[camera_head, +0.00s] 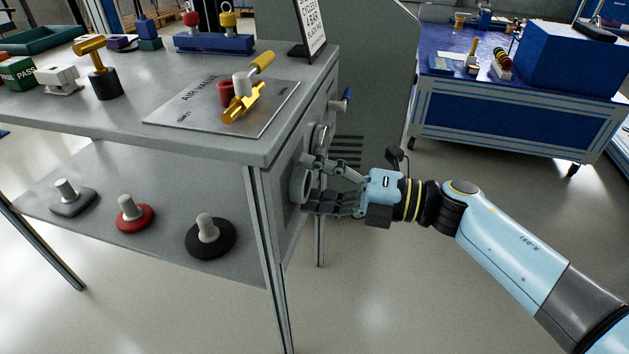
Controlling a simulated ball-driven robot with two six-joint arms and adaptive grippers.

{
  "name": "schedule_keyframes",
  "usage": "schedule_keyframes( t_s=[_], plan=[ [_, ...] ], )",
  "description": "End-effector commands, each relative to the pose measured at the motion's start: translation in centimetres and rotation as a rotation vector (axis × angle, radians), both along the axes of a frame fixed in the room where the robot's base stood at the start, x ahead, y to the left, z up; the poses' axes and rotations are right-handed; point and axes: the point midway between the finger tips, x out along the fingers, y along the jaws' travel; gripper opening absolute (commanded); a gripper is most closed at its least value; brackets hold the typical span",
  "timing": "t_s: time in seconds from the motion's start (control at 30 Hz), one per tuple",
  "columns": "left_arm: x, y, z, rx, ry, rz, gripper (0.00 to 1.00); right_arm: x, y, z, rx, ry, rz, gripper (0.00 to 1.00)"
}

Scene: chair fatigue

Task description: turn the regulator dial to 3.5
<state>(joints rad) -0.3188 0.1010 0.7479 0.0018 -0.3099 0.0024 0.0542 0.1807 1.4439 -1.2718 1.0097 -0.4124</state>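The regulator dial (299,186) is a round grey knob on the right side panel of the grey bench. A smaller round gauge (320,137) sits above it, too small and oblique to read. My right gripper (308,183) reaches in from the right, with its fingers spread above and below and their tips at the dial. The fingers look apart, and I cannot tell whether they touch the dial. The dial's scale and setting are not visible. My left gripper is not in view.
The bench top (190,133) carries an air valve plate (270,118) with a yellow handle, stamps and a sign (310,28). A blue lever (346,97) sticks out above the dial. A lower shelf (160,215) holds several knobbed pads. A blue cart (500,115) stands back right.

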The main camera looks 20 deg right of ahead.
Motion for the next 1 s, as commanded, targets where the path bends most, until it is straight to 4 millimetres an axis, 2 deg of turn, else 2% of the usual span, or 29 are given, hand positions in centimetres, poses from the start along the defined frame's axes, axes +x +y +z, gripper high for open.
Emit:
schedule_keyframes(
  t_s=[0.2,0.33,0.7,0.83,1.0],
  plan=[
    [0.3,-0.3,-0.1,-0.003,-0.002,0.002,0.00,0.0,-0.1,0.0,-0.001,-0.001,0.000,0.80],
    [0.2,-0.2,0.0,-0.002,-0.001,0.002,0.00,-0.7,-1.0,-0.1,-0.003,0.000,0.001,0.80],
    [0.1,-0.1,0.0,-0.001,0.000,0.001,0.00,-5.1,-7.5,-0.1,-0.005,0.003,0.002,0.80],
    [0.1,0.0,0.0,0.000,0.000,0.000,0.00,-6.1,-9.1,-0.1,-0.002,0.003,0.000,0.80],
    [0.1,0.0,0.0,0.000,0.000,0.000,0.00,-6.7,-9.9,0.0,0.000,0.000,0.000,0.80]
  ],
)
